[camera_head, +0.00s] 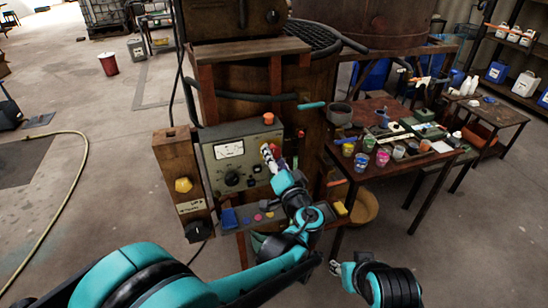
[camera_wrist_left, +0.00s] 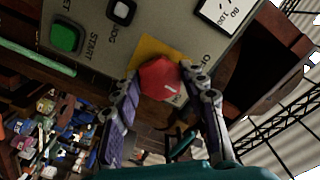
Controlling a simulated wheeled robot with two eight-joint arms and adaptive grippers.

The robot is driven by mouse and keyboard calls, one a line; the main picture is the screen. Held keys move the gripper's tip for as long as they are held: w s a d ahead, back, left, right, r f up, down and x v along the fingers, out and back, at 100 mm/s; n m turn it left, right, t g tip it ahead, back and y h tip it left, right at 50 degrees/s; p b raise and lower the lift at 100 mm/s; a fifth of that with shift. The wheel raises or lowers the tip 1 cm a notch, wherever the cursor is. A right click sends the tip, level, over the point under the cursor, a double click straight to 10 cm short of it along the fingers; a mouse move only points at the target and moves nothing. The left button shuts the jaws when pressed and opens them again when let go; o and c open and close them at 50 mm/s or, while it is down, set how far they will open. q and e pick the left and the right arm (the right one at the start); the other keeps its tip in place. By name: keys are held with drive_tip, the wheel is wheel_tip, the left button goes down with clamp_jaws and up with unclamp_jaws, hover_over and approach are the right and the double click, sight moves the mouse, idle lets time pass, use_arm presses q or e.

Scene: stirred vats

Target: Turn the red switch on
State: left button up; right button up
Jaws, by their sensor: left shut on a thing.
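The red switch (camera_wrist_left: 160,80) is a rounded red knob with a white mark, on a yellow plate of the grey control panel (camera_wrist_left: 100,50). In the left wrist view, the two fingers of my left gripper (camera_wrist_left: 166,92) lie on either side of the knob, shut on it. In the head view, my left gripper (camera_head: 268,156) reaches the right part of the grey control box (camera_head: 250,141) and hides the switch. My right gripper (camera_head: 335,268) is low at the bottom centre, away from the box; its finger opening is too small to judge.
A white dial meter (camera_head: 229,150) is on the box. A wooden post with a yellow knob (camera_head: 183,185) stands left. A cluttered table (camera_head: 440,157) stands right. Open floor lies left.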

use_arm(q)
drive_tip(key=shift+r+m, duration=0.15)
drive_tip(key=shift+m, duration=3.95)
drive_tip(key=o, duration=1.2)
drive_tip(key=shift+w+a, duration=0.1)
drive_tip(key=shift+w, duration=0.05)
drive_tip(key=shift+c, duration=0.2)
drive_tip(key=v, duration=0.7)
drive_tip(key=shift+s, duration=0.3)
